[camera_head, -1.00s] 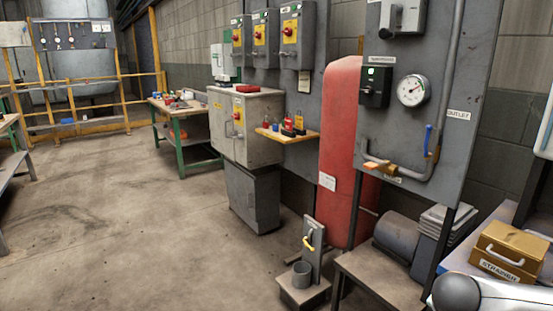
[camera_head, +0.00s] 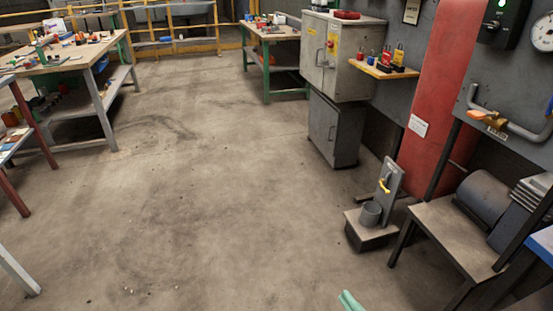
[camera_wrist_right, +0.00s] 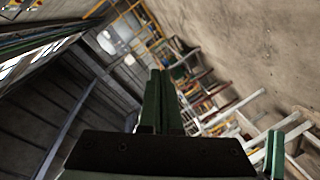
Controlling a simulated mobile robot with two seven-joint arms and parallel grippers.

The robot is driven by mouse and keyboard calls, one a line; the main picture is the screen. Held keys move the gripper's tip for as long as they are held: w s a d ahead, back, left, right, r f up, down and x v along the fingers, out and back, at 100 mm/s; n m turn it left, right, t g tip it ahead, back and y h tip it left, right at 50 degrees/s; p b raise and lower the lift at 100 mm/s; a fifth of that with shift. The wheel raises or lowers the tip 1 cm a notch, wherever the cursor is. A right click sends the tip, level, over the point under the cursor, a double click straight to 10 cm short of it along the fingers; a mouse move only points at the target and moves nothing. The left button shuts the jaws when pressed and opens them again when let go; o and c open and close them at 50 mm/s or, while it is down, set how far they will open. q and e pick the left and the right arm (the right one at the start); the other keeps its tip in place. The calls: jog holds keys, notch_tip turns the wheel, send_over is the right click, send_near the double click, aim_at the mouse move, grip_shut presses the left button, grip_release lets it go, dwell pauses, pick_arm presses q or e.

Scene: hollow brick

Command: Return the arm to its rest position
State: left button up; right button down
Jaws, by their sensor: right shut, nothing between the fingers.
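My right gripper (camera_head: 350,301) shows only as a small teal tip at the bottom edge of the head view, over the floor. In the right wrist view its two dark green fingers (camera_wrist_right: 160,80) lie together in the middle, shut and empty. The wrist view is tilted and shows a wall, floor and distant benches beyond the fingers. The rest of the right arm is hidden from the head view. My left gripper is not seen in the head view.
A grey cabinet (camera_head: 335,130) stands behind. Workbenches (camera_head: 72,62) stand at left. The middle floor (camera_head: 200,200) is clear.

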jog(key=s+f+m+g+h, duration=0.3)
jog(key=s+f+m+g, duration=0.2)
jog(key=s+f+m, duration=0.5)
pick_arm(q)
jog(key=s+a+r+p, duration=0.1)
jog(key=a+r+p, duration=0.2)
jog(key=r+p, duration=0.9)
jog(key=p, duration=0.4)
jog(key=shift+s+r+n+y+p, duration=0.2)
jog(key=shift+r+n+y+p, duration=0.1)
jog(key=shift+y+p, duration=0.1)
pick_arm(e)
notch_tip(320, 180, up, 10)
jog(key=d+m, duration=0.1)
jog(key=m, duration=0.1)
jog(key=shift+s+d, duration=0.25)
jog(key=shift+d, duration=0.05)
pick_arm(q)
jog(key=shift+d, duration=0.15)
pick_arm(e)
jog(key=shift+d, duration=0.1)
